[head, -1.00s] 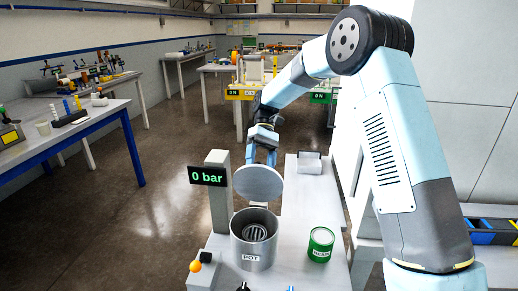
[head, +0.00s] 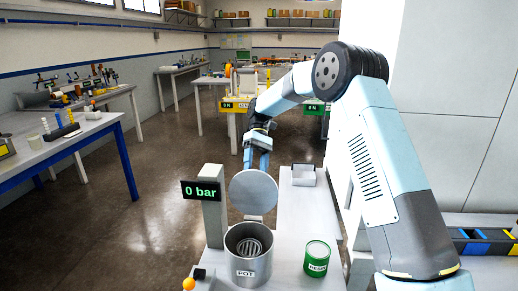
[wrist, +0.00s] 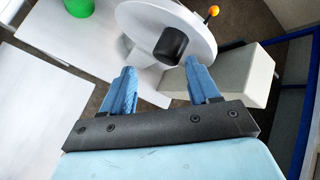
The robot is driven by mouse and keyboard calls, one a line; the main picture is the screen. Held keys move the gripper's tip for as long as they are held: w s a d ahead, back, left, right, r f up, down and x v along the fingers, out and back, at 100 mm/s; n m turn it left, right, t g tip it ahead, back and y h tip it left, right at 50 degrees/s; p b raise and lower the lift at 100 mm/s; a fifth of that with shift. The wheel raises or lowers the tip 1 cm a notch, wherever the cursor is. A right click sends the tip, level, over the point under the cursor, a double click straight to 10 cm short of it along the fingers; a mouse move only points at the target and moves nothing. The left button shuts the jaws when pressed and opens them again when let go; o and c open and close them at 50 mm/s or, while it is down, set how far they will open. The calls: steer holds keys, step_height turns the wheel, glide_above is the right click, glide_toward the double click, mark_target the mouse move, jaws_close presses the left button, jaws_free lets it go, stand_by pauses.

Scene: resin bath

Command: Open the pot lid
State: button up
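The pot (head: 247,268) is a grey metal cylinder with a POT label, its mouth uncovered and a ribbed grey part (head: 250,247) inside. The round grey lid (head: 253,192) stands tilted up above the pot's far side. In the wrist view the lid (wrist: 195,20) shows its outer face with a black knob (wrist: 171,45). My gripper (wrist: 160,68) is open behind the lid. The knob lies just beyond the fingertips, nearer the right finger, and is not clamped. In the head view the lid hides my fingertips.
A grey post (head: 213,222) with a "0 bar" display (head: 206,191) stands beside the pot on the left. An orange ball-ended lever (head: 189,283) is at front left. A green RESIN can (head: 317,260) stands right of the pot. A white open box (head: 303,175) lies behind.

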steer(key=w+r, duration=0.2)
steer(key=w, duration=0.7)
steer(key=shift+d, duration=0.3)
stand_by(0.6)
steer(key=shift+w+r, duration=0.1)
steer(key=shift+d+r, duration=0.1)
steer(key=c, duration=0.3)
steer(key=shift+d+r+n+y, duration=0.15)
steer(key=shift+n+y, duration=0.15)
steer(key=shift+n, duration=0.2)
steer(key=shift+c, duration=0.8)
steer(key=n, duration=0.1)
steer(key=d+r+n+t+y, duration=0.1)
steer(key=r+n+y, duration=0.1)
steer(key=n, duration=0.1)
steer(key=shift+s+d+r+t, duration=0.15)
steer(key=shift+s+d+t, duration=0.15)
steer(key=shift+d, duration=0.1)
steer(key=c, duration=0.6)
steer(key=shift+s+d+r+n+t+y, duration=0.15)
steer(key=shift+d+r+n+t+y, duration=0.3)
steer(key=shift+n, duration=0.65)
jaws_close()
steer(key=s+a+f+n+y, duration=0.1)
steer(key=s+a+f+n, duration=0.1)
steer(key=s+f, duration=0.3)
steer(key=shift+s+a+f+n+t, duration=0.4)
steer(key=shift+s+n, duration=0.2)
steer(key=shift+s, duration=1.3)
